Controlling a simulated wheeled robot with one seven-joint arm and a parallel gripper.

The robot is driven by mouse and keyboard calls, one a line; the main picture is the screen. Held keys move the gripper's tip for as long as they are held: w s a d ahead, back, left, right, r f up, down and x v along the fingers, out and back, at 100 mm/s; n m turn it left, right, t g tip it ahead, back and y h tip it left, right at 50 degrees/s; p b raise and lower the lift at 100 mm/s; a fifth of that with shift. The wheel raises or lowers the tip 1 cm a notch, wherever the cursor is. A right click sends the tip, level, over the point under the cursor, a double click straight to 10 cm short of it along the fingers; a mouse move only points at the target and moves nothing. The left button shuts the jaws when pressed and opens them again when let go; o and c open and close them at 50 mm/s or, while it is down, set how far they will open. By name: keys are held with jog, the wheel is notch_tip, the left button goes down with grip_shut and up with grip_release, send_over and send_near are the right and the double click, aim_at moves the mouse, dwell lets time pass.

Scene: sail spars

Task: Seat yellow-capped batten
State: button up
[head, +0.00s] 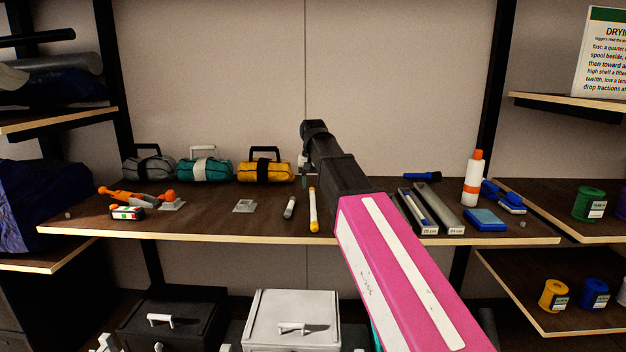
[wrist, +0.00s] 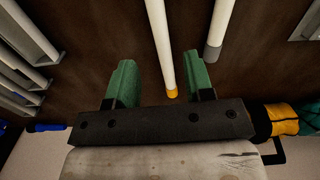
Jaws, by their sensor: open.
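The yellow-capped batten (head: 313,212) is a slim white rod lying on the dark shelf, pointing toward the front edge. In the wrist view its white shaft (wrist: 160,40) and yellow cap show between my gripper's fingers. My gripper (wrist: 160,72) has two green fingers, spread apart and empty, with the cap end in the gap; I see no contact. In the head view my gripper (head: 305,181) is over the back of the shelf, partly hidden by my arm. A shorter grey-capped batten (head: 290,207) lies to the left; it also shows outside the right finger in the wrist view (wrist: 219,28).
Labelled grey trays (head: 440,208) lie to the right, one holding a rod. A small grey bracket (head: 245,206) sits to the left. Grey, teal and yellow bags (head: 265,170) line the back. A white bottle (head: 473,180) and blue block (head: 486,220) stand right.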

aim_at(313, 203)
jog(key=shift+f, duration=3.6)
grip_shut()
jog(key=shift+r, duration=3.1)
jog(key=shift+s, duration=0.1)
